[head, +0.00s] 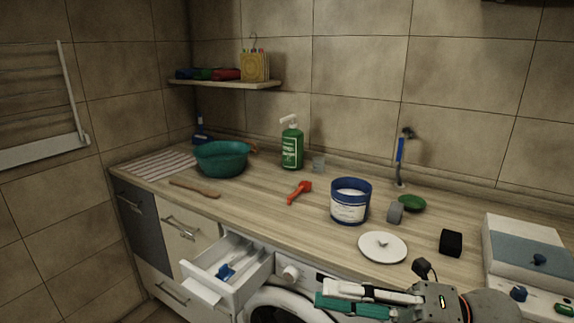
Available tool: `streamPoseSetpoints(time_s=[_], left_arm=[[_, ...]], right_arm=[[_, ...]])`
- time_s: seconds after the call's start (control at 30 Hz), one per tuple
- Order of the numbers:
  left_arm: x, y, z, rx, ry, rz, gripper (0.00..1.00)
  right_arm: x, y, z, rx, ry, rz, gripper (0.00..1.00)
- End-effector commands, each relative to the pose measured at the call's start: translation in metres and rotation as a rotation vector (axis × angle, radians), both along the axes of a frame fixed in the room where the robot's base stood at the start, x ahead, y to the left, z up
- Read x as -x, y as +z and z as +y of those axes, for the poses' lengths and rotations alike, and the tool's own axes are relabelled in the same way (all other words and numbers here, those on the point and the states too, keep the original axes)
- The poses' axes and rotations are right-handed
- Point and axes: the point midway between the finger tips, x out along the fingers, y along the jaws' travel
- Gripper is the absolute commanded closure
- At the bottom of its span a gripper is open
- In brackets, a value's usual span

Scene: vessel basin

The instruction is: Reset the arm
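My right gripper (320,294) shows at the bottom right, in front of the counter's front edge. Its arm comes in from the lower right and its fingers point left. A white finger and a teal part lie close together, and I cannot tell whether they are open or shut. No held object shows. My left gripper and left arm are out of view.
The wooden counter (255,207) holds a teal basin (221,158), green pump bottle (291,148), blue-white tub (350,201), white lid (382,246) and black block (451,243). Below, an open white drawer (205,290) juts out beside the washing machine (285,306).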

Motion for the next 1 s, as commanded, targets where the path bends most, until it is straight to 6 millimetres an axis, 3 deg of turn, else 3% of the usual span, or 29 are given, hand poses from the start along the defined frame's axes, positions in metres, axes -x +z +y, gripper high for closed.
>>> streamPoseSetpoints(time_s=[0.17,0.27,0.3,0.4,0.57,0.7,0.83,1.0], left_arm=[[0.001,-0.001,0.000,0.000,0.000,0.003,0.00],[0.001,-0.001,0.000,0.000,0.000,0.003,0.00],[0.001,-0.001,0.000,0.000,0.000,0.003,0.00],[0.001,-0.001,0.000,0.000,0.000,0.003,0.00],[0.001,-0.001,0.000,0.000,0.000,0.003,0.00],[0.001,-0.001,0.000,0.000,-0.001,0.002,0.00],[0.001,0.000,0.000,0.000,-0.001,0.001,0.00],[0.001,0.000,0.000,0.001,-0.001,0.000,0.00]], right_arm=[[-0.052,-0.035,-0.020,-0.324,-0.250,0.417,0.67],[-0.076,-0.083,-0.044,-0.473,-0.409,0.670,0.67],[-0.082,-0.107,-0.055,-0.527,-0.475,0.774,0.67],[-0.085,-0.173,-0.079,-0.634,-0.628,1.015,0.67],[-0.058,-0.277,-0.107,-0.749,-0.842,1.351,0.67],[-0.014,-0.355,-0.120,-0.815,-0.999,1.605,0.67],[0.027,-0.405,-0.125,-0.849,-1.106,1.776,0.67],[0.058,-0.435,-0.125,-0.866,-1.173,1.891,0.67]])
